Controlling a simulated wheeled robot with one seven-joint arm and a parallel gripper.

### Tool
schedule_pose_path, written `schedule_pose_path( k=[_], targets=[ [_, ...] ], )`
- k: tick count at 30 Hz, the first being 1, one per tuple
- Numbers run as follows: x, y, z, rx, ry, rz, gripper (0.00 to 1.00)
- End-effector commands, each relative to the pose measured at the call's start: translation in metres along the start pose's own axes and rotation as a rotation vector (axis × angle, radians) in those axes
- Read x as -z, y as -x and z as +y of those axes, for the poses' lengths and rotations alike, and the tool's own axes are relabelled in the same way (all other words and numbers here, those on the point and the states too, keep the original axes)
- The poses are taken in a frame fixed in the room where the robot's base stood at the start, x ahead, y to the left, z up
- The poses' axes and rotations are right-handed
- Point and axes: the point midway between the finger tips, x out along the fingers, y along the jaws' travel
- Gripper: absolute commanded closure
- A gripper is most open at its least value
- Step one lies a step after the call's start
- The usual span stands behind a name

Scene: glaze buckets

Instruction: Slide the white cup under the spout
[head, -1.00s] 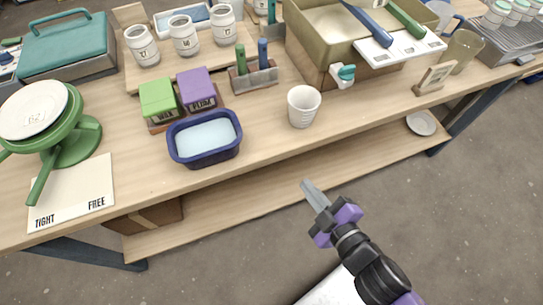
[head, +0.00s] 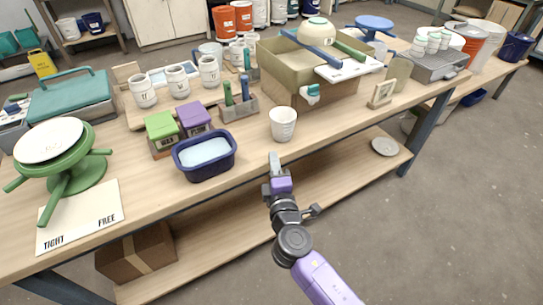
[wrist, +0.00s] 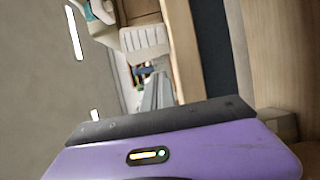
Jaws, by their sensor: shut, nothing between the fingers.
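The white cup (head: 283,124) stands upright near the front edge of the wooden table. In the wrist view the cup (wrist: 145,42) shows its ribbed side beyond the fingertips. The white spout with a teal tap (head: 312,93) sticks out of the front of the olive box, behind and to the right of the cup. My gripper (head: 274,159) is shut and empty, in front of the cup and a little to its left, by the table's front edge. Its fingers (wrist: 157,92) show close together in the wrist view. I cannot tell whether they touch the cup.
A dark blue tub (head: 205,156) stands left of the cup. A holder with green and blue sticks (head: 239,108) is behind it. A small wooden sign (head: 382,94) stands right of the spout. The table is clear between the cup and the sign.

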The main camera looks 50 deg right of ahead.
Motion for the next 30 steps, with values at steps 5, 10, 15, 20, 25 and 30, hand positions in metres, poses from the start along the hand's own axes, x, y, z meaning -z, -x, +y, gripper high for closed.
schedule_pose_path(
  k=[5, 10, 15, 20, 25, 30],
  targets=[
    [-0.001, -0.032, 0.003, -0.002, -0.001, -0.002, 1.0],
    [-0.001, -0.061, 0.002, -0.001, -0.002, -0.002, 1.0],
    [0.0, -0.079, 0.001, 0.0, -0.001, 0.0, 1.0],
    [0.0, -0.086, 0.0, 0.001, -0.001, 0.0, 1.0],
    [0.0, -0.087, 0.0, 0.001, -0.001, 0.0, 1.0],
    [-0.002, -0.087, 0.0, 0.001, -0.002, 0.0, 1.0]
  ],
)
